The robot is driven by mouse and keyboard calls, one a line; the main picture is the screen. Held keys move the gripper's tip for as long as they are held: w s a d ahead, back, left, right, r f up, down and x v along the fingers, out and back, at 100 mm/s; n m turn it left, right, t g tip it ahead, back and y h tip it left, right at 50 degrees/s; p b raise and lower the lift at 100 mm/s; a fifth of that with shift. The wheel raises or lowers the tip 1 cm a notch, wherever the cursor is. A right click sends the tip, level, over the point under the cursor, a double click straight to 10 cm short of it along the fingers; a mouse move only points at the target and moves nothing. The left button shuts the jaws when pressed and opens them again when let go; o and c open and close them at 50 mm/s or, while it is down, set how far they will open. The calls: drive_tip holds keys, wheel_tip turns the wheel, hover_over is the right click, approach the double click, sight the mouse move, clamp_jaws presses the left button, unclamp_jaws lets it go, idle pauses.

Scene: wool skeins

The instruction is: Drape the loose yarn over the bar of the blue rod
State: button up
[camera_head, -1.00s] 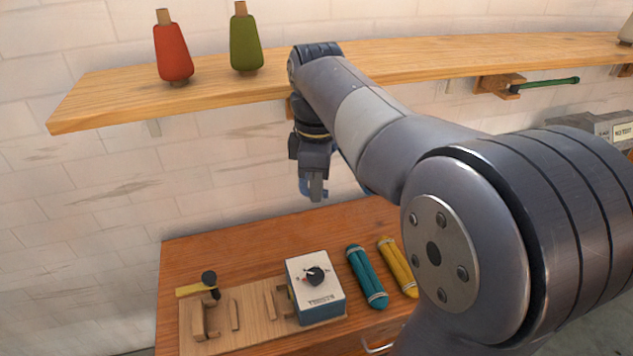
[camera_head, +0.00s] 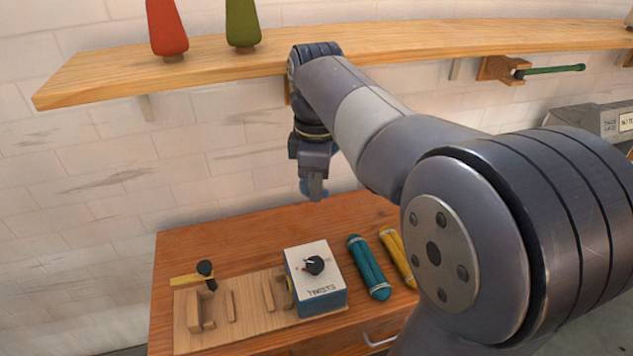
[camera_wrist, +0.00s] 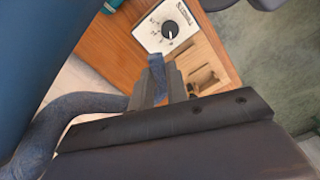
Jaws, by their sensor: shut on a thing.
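My gripper (camera_head: 313,190) hangs below the shelf, in front of the white brick wall and above the wooden table. It is shut on the loose yarn. A bit of the blue yarn (camera_head: 305,187) shows beside the fingers. In the wrist view the yarn (camera_wrist: 157,68) shows between the fingertips (camera_wrist: 162,82), and a thick slack length curves away to the left. I cannot make out the blue rod. A wooden piece (camera_head: 287,91) under the shelf is mostly hidden behind my arm.
A green rod (camera_head: 552,69) on a wooden bracket sticks out under the shelf (camera_head: 150,72) at right. Red (camera_head: 166,28) and green (camera_head: 242,24) cones stand on the shelf. The table (camera_head: 225,240) holds a dial box (camera_head: 318,285), a teal skein (camera_head: 369,268) and a yellow skein (camera_head: 396,258).

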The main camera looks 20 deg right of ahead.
drive_tip(key=o, duration=1.4)
drive_tip(key=shift+o, duration=0.3)
drive_tip(key=o, duration=0.4)
drive_tip(key=shift+r, duration=0.15)
wheel_tip(320, 180, up, 5)
drive_tip(key=p, duration=0.5)
drive_tip(key=shift+r, duration=0.1)
wheel_tip(320, 180, up, 6)
drive_tip(key=p, duration=0.5)
drive_tip(key=shift+f+p, duration=0.25)
drive_tip(key=shift+p, duration=0.15)
